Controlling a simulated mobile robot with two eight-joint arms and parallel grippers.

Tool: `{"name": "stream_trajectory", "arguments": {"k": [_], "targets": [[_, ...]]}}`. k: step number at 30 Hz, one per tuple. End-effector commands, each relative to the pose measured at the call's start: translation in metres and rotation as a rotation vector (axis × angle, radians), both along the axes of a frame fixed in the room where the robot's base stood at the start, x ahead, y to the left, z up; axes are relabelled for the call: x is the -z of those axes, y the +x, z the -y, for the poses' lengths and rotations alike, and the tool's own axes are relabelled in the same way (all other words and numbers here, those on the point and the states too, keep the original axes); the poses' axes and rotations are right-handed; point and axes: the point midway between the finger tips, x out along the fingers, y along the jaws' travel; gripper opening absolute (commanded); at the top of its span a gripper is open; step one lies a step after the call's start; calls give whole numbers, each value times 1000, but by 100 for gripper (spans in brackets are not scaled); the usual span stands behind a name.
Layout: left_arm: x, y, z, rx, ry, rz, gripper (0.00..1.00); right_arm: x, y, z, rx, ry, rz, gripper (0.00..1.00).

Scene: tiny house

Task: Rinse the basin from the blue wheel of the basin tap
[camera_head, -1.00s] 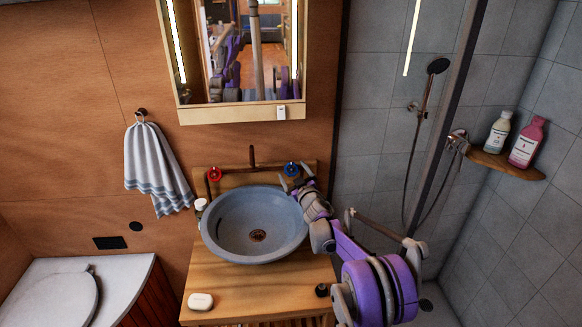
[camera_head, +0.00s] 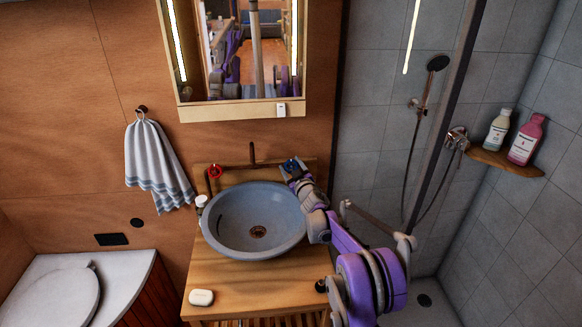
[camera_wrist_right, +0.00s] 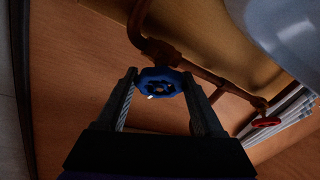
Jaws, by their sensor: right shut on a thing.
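The blue wheel (camera_head: 290,165) of the basin tap is on the wall at the back right of the basin; my right gripper (camera_head: 294,171) is at it and partly covers it. In the right wrist view the blue wheel (camera_wrist_right: 160,83) sits between the two fingers of my right gripper (camera_wrist_right: 163,88), which is shut on it. The red wheel (camera_head: 215,172) is at the back left; it also shows in the wrist view (camera_wrist_right: 266,123). The grey round basin (camera_head: 222,235) stands on the wooden counter below the dark spout (camera_head: 252,153). No water shows. My left gripper is not in view.
A soap bar (camera_head: 201,298) lies on the wooden counter (camera_head: 255,285) at the front left. A small white bottle (camera_head: 201,202) stands left of the basin. A mirror cabinet (camera_head: 240,110) hangs above. A shower partition post (camera_head: 440,130) rises to the right.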

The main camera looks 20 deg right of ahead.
Motion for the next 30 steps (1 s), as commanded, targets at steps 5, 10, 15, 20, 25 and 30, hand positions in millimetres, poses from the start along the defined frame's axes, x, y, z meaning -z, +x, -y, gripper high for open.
{"name": "stream_trajectory", "arguments": {"k": [5, 10, 15, 20, 25, 30], "targets": [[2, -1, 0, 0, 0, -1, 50, 1, 0, 0, -1, -3, -2, 14], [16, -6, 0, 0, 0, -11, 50, 4, -1, 1, -14, -32, -10, 13], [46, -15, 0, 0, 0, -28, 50, 7, -1, 1, -51, -105, -28, 13], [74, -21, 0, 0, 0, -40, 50, 7, -1, 1, -106, -213, -54, 14], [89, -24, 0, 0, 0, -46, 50, 4, -1, 1, -175, -355, -88, 14], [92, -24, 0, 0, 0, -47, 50, 1, 0, 0, -246, -496, -120, 14]]}}
